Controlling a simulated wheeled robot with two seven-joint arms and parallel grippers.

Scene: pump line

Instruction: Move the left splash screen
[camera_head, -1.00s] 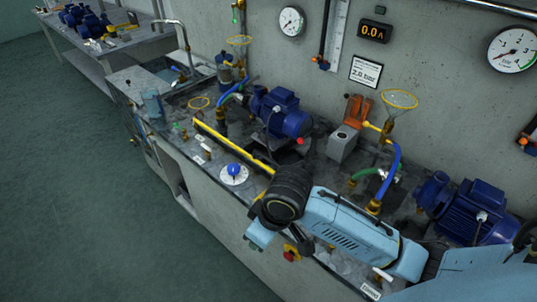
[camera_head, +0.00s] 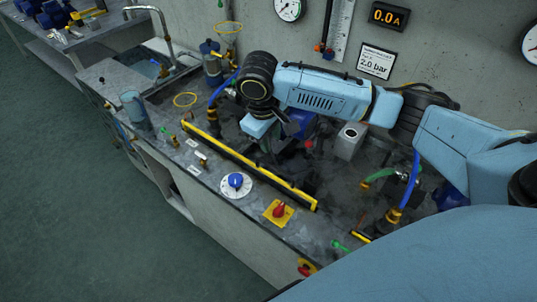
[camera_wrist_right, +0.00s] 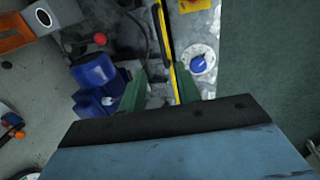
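The left splash screen (camera_head: 245,163) is a long, low dark panel with a yellow top edge, standing along the front of the bench. In the right wrist view its yellow edge (camera_wrist_right: 172,50) runs down between two green fingers. My right gripper (camera_head: 268,146) hangs behind the middle of the screen in the head view, partly hidden by its own wrist. In the right wrist view the gripper (camera_wrist_right: 160,88) has its fingers apart, with the screen nearer the right finger. I cannot tell whether they touch. My left gripper is not in view.
A blue knob (camera_head: 236,181) and a red switch on a yellow plate (camera_head: 279,211) sit in front of the screen. A blue pump (camera_wrist_right: 96,72) stands behind it. A grey box (camera_head: 349,141) and blue hoses are further right. A clear beaker (camera_head: 134,108) stands left.

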